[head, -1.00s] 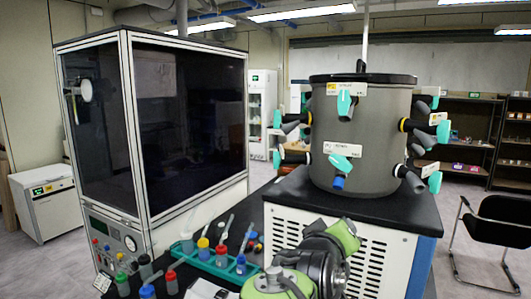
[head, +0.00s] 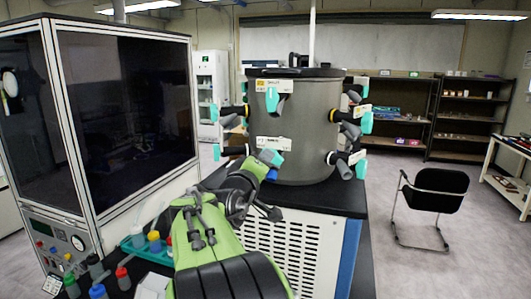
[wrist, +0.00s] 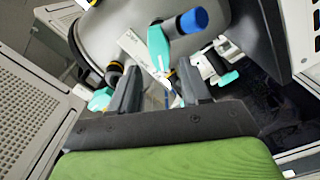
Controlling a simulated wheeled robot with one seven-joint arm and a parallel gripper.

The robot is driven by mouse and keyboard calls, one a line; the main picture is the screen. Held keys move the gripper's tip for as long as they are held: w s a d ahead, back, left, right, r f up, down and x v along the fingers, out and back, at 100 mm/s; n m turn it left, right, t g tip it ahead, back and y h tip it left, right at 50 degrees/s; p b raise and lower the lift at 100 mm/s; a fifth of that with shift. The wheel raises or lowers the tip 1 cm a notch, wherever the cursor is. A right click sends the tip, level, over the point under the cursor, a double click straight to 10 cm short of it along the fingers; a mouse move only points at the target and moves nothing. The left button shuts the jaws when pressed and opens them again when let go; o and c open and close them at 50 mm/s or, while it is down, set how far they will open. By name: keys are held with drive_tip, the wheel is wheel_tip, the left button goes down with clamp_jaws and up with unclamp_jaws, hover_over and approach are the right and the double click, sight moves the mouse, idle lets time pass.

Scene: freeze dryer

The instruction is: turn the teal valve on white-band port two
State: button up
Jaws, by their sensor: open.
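A grey drum (head: 309,130) carries several ports with teal valves. On its front, an upper teal valve (head: 271,98) hangs below a label, and a lower teal valve (head: 276,158) is partly behind my arm. In the wrist view, a teal valve (wrist: 157,47) with a blue-capped stub (wrist: 193,21) lies just beyond my gripper (wrist: 159,90). The gripper's two fingers are apart, with no valve clamped between them. Another teal valve (wrist: 100,99) is left of the fingers, and one (wrist: 228,79) is to the right. I cannot tell which port is white-band port two.
The drum stands on a black-topped cabinet (head: 335,199). A dark-windowed cabinet (head: 125,110) stands at left, with a teal rack (head: 131,243) of capped bottles near its foot. A black chair (head: 438,190) stands at right, with open floor around it.

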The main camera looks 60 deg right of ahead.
drive_tip(key=d, duration=0.3)
drive_tip(key=d+p, duration=0.1)
drive_tip(key=shift+w+d, duration=0.35)
drive_tip(key=shift+w, duration=0.05)
clamp_jaws()
